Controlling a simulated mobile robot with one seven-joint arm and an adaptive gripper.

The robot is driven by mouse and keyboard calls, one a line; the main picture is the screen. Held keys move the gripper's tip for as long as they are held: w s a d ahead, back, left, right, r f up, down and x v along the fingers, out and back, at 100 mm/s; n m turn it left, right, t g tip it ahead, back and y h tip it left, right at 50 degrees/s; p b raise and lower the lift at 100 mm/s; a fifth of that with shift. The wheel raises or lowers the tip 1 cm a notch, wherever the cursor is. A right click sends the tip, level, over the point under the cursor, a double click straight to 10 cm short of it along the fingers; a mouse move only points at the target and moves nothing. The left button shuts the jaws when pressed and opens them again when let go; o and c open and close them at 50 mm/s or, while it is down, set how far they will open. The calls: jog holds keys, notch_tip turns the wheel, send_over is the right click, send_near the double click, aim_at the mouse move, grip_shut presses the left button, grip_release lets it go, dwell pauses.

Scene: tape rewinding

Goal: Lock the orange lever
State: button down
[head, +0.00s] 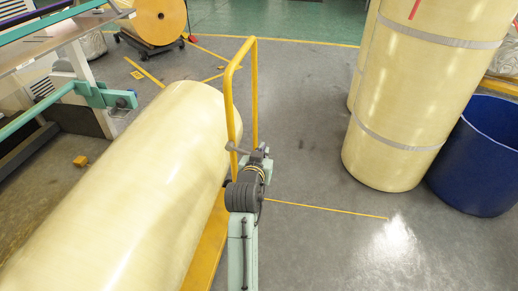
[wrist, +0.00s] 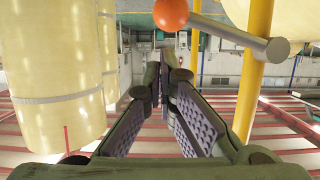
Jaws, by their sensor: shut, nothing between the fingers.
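The lever shows in the wrist view as an orange ball (wrist: 172,14) on the end of a grey rod (wrist: 225,32). The rod runs right to a thick yellow post (wrist: 252,80). My gripper (wrist: 166,70) is shut and empty, its purple-grey padded fingers drawn together below the ball in the picture. The ball is apart from the fingertips; the exact depth gap cannot be told. In the head view my gripper (head: 262,153) is small, just right of the yellow frame (head: 229,100). A grey rod (head: 238,149) shows at that frame; the orange ball cannot be made out there.
A large cream roll (head: 120,190) lies left of my arm, by a yellow base (head: 207,245). Upright cream rolls (head: 410,110) and a blue bin (head: 478,160) stand at the right. Another roll (head: 160,18) is at the back. Grey floor (head: 310,170) is clear right of my arm.

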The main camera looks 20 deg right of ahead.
jog(key=shift+f+m+t+y+b, duration=0.3)
jog(key=shift+f+m+b, duration=0.5)
jog(key=shift+f, duration=0.45)
jog(key=shift+f+m+t+y+b, duration=0.2)
jog(key=shift+f+m+y+b, duration=0.2)
jog(key=shift+f+m+b, duration=0.65)
jog(key=shift+f+p, duration=0.25)
jog(key=shift+p, duration=0.1)
jog(key=shift+r, duration=0.1)
